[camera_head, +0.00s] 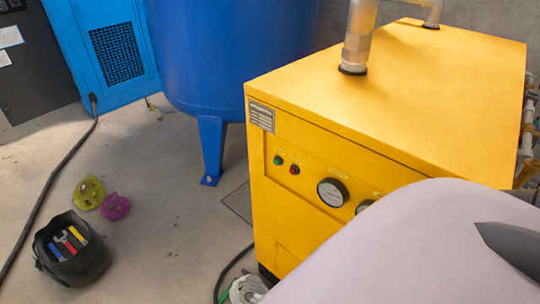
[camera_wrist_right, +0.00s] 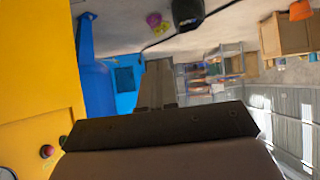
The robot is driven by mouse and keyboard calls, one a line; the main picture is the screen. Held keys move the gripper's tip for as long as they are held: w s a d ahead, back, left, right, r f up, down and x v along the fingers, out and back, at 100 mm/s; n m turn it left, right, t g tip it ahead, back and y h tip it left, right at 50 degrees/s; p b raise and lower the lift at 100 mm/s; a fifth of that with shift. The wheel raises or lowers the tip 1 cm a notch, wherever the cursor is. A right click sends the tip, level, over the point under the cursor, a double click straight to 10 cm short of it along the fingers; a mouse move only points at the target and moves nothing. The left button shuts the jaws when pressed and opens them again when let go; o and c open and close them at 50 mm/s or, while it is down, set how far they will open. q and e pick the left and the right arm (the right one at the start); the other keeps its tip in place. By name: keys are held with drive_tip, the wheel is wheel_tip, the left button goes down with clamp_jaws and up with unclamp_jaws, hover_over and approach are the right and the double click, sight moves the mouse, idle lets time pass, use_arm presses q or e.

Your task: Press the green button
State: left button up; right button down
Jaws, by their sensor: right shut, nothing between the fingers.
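The green button (camera_head: 278,160) is a small round button on the front panel of the yellow machine (camera_head: 400,90) in the head view. A red button (camera_head: 295,169) sits just right of it. In the wrist view, which looks upside down, the red button (camera_wrist_right: 47,151) shows at lower left, and a bit of the green button (camera_wrist_right: 63,141) shows beside the dark gripper body, partly hidden. My right gripper (camera_wrist_right: 160,80) is shut and empty in the wrist view, apart from the panel and off to the side of the buttons. My left gripper is in neither view.
A round gauge (camera_head: 332,192) is right of the buttons. My pale arm link covers the lower right of the head view. A blue tank (camera_head: 230,60) stands behind the machine. A black tool bag (camera_head: 75,265) and a cable lie on the floor at left. Floor before the panel is mostly clear.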

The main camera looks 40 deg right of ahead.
drive_tip(key=w+d+r+n+t+h+b, duration=0.1)
drive_tip(key=w+d+h+b, duration=0.2)
drive_tip(key=w, duration=0.4)
drive_tip(key=w+d+n+t+h+b, duration=0.1)
drive_tip(key=w+d+h+b, duration=0.2)
drive_tip(key=w, duration=0.4)
drive_tip(key=w+d+r+m+h+b, duration=0.1)
drive_tip(key=w+d+r+h, duration=0.2)
drive_tip(key=r, duration=0.2)
drive_tip(key=w+d+r+m+h+b, duration=0.1)
drive_tip(key=w+d+r+h, duration=0.2)
drive_tip(key=r, duration=0.3)
drive_tip(key=shift+w+t+h+b, duration=0.25)
drive_tip(key=shift+t+h+b, duration=0.15)
drive_tip(key=shift+h, duration=0.1)
drive_tip(key=shift+d, duration=0.1)
drive_tip(key=shift+d, duration=0.15)
